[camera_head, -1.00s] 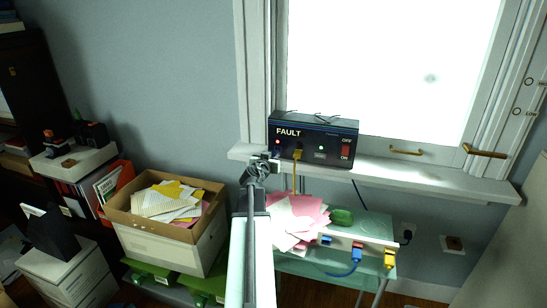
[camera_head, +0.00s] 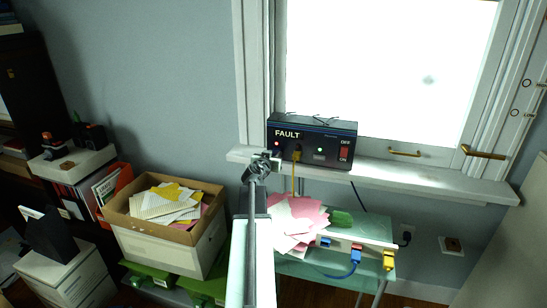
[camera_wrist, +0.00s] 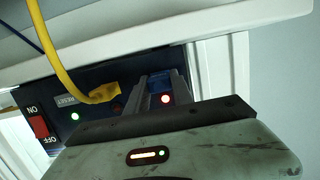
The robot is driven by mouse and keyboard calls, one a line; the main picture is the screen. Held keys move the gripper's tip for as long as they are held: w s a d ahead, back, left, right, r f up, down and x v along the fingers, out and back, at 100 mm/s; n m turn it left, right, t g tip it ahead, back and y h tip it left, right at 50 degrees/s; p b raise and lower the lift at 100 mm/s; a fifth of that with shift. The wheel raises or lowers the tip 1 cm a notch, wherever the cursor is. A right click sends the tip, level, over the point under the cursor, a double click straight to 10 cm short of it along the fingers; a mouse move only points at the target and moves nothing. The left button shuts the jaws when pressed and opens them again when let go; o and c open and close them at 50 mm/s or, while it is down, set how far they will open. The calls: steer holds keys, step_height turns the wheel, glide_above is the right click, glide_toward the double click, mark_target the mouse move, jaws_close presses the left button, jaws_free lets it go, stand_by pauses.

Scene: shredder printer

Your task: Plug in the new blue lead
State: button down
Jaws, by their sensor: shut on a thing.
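A black box marked FAULT (camera_head: 313,138) stands on the window sill, with a lit red light, a lit green light and a red ON/OFF switch. A yellow plug (camera_head: 297,154) sits in its front, and its lead hangs down. My gripper (camera_head: 271,157) is at the lower left of the box front. In the wrist view, upside down, my gripper (camera_wrist: 164,88) is shut on what looks like a blue plug (camera_wrist: 160,82) against the box front. The fingers hide most of it, so I cannot tell how far in it is. A blue connector (camera_head: 356,254) is at the white strip below.
The sill (camera_head: 400,175) juts out under the box. Below it, a glass table (camera_head: 300,268) bears pink and white papers (camera_head: 293,222), the white strip and a yellow connector (camera_head: 389,259). A dark blue cable (camera_head: 358,197) hangs from the sill. A paper-filled carton (camera_head: 140,238) stands left.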

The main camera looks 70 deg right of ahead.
steer(key=shift+d, duration=0.3)
steer(key=c, duration=1)
jaws_free()
steer(key=shift+c, duration=0.2)
steer(key=shift+a, duration=0.1)
steer(key=p+v, duration=0.1)
steer(key=v, duration=0.6)
steer(key=shift+a, duration=0.4)
steer(key=shift+r, duration=0.1)
